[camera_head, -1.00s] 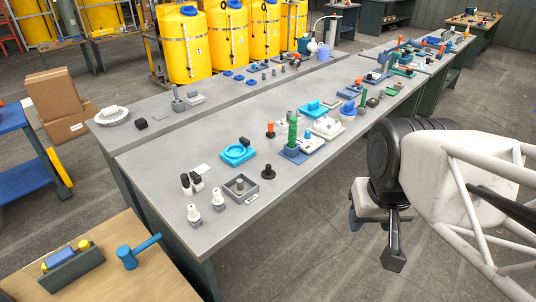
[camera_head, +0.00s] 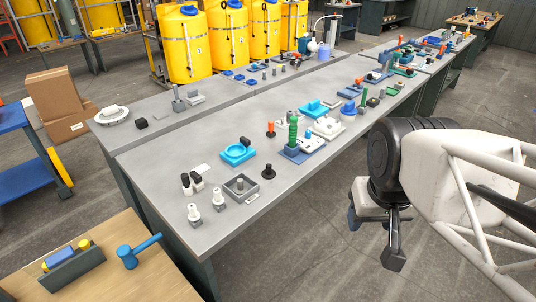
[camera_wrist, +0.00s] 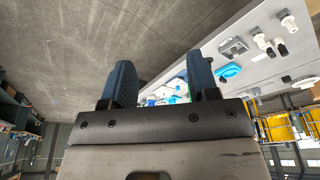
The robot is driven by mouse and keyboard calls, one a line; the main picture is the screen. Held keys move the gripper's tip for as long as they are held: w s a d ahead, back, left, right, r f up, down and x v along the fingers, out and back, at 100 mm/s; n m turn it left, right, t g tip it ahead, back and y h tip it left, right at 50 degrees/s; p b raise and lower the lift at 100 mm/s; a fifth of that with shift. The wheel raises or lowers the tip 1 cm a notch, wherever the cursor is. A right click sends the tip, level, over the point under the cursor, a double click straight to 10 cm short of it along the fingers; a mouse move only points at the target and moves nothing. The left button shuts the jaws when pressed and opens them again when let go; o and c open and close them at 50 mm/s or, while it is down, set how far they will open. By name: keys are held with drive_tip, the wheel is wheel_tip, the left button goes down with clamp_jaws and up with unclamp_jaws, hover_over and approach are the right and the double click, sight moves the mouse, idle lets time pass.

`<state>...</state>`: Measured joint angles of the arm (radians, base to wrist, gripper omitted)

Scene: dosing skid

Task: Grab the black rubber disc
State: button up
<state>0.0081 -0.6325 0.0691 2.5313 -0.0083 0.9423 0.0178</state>
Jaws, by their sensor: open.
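A small round black piece with a raised knob (camera_head: 268,172) stands upright on the grey bench, right of the square grey tray; it may be the black rubber disc, but I cannot be sure at this size. Another small dark piece (camera_head: 245,142) sits at the edge of the light-blue dish (camera_head: 238,154). My gripper (camera_head: 376,230) hangs off the bench's right side, over the floor, well apart from these pieces. In the wrist view the two dark-blue fingers of my gripper (camera_wrist: 160,85) are spread with nothing between them. The black piece is not clearly visible in that view.
The bench (camera_head: 185,225) holds a square grey tray (camera_head: 240,187), two white fittings (camera_head: 218,198), a green-handled part on a blue base (camera_head: 293,135), and several parts farther back. Its front right edge lies between my gripper and the pieces. A brown table (camera_head: 90,285) stands front left.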

drive_tip(key=w+a+f+m+y, duration=0.3)
drive_tip(key=w+a+m, duration=0.1)
drive_tip(key=w, duration=0.5)
drive_tip(key=w+a+f+m+g+y, duration=0.1)
drive_tip(key=w+a+f+m+y, duration=0.25)
drive_tip(key=w, duration=0.55)
drive_tip(key=w+a+f+m+y, duration=0.3)
drive_tip(key=w+a+m, duration=0.1)
drive_tip(key=w, duration=0.5)
drive_tip(key=w+f+m+t+y, duration=0.2)
drive_tip(key=w+f+m, duration=0.4)
drive_tip(key=w+f, duration=0.45)
drive_tip(key=m+t, duration=0.3)
drive_tip(key=m, duration=0.3)
approach(269, 173)
drive_tip(key=shift+w+a+r, duration=0.15)
drive_tip(key=shift+w+a, duration=0.3)
drive_tip(key=shift+w, duration=0.05)
drive_tip(key=shift+w+a+r, duration=0.2)
drive_tip(key=shift+w+a, duration=0.25)
drive_tip(key=shift+w, duration=0.1)
drive_tip(key=shift+x, duration=1.25)
drive_tip(key=shift+a, duration=0.1)
drive_tip(key=shift+x, duration=2.55)
